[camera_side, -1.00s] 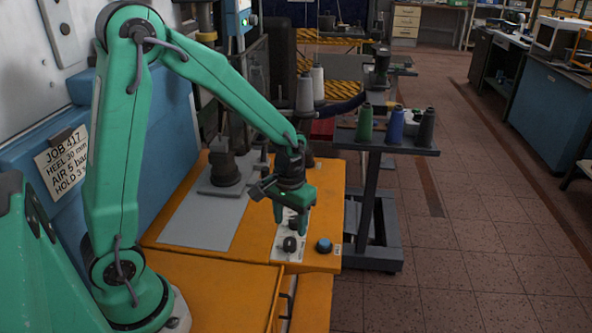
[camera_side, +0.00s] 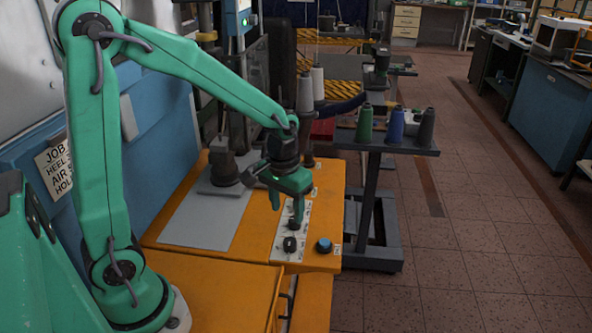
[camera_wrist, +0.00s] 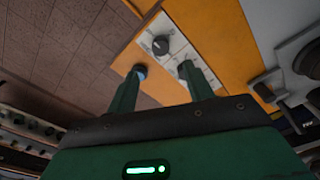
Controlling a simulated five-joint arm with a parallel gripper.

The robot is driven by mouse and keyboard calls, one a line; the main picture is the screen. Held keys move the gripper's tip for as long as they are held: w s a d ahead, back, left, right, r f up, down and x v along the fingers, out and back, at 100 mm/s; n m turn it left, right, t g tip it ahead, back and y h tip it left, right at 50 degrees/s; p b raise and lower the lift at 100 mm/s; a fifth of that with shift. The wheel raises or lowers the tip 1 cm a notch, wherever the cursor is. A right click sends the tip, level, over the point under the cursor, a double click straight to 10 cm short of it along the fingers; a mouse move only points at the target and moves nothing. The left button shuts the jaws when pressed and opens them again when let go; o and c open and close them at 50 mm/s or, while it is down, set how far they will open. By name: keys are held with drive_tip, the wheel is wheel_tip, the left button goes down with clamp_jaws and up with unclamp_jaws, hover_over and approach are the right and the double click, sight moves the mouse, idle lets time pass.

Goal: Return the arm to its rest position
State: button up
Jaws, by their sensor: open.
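My green arm reaches out over the orange bench. My gripper (camera_side: 287,212) is open and empty, pointing down above the white control panel (camera_side: 279,258) with its black knobs (camera_side: 290,244). One finger hangs in front of part of the panel in the side view. In the wrist view, the two green fingers of my gripper (camera_wrist: 160,98) stand apart, with the panel, a black knob (camera_wrist: 160,45) and a blue button (camera_wrist: 140,71) beyond them. I cannot tell whether a fingertip touches the panel.
The blue button (camera_side: 324,245) sits at the bench's right edge. A grey plate (camera_side: 205,221) with a dark machine part (camera_side: 223,168) lies left of my gripper. A stand with green, blue and dark thread cones (camera_side: 395,125) is to the right. Open floor lies beyond.

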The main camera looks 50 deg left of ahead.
drive_tip(key=s+d+r+m+t, duration=0.1)
drive_tip(key=s+r+t, duration=0.4)
drive_tip(key=s+r, duration=0.7)
drive_tip(key=shift+s+r+m, duration=0.3)
drive_tip(key=shift+r+m, duration=0.2)
drive_tip(key=shift+m, duration=0.4)
